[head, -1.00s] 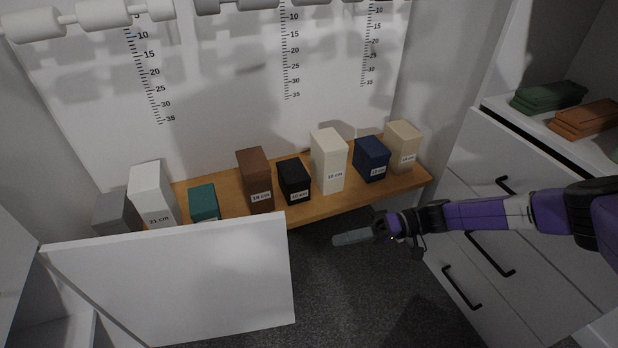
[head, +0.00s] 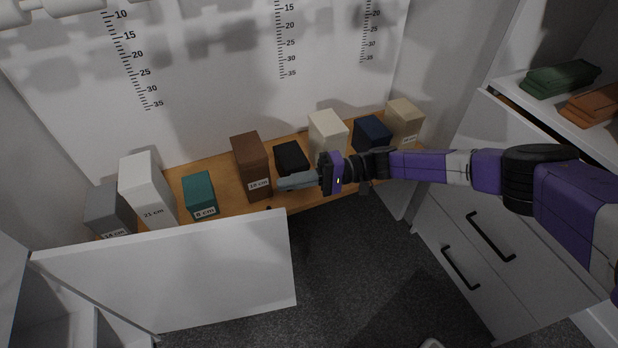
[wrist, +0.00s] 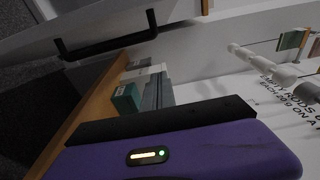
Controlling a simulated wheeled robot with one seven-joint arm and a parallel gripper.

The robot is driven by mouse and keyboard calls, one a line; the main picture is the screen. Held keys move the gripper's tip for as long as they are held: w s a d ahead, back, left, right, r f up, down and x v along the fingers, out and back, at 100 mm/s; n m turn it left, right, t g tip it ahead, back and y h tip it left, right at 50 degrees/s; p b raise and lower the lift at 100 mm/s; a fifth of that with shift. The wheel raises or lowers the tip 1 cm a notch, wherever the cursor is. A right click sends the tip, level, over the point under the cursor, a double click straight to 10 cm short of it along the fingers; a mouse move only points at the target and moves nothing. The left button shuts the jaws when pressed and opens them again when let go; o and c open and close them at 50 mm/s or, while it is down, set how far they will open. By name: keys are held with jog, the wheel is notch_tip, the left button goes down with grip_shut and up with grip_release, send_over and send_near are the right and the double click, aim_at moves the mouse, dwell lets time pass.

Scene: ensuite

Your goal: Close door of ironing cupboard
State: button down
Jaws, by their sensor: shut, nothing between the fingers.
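The white cupboard door (head: 175,275) stands open at the lower left of the head view, with its free edge toward the middle. My gripper (head: 284,183) is shut and empty. It hangs over the wooden shelf, beyond the door's top edge near the free corner, in front of the black and brown blocks. I see a gap in the picture between fingers and door; contact cannot be told. In the wrist view, a black bar handle (wrist: 105,42) sits on a white panel, probably the door's far face.
The wooden shelf (head: 230,213) carries several labelled blocks, including the brown block (head: 252,165) and teal block (head: 200,195), close to my gripper. White drawers with black handles (head: 490,237) stand right. Dark carpet (head: 350,275) between door and drawers is mostly free.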

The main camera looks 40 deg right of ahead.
jog(key=s+a, duration=0.1)
jog(key=a, duration=0.1)
jog(key=s+a, duration=0.1)
jog(key=a, duration=0.1)
jog(key=shift+s+a, duration=0.15)
jog(key=shift+s, duration=0.05)
dwell(0.3)
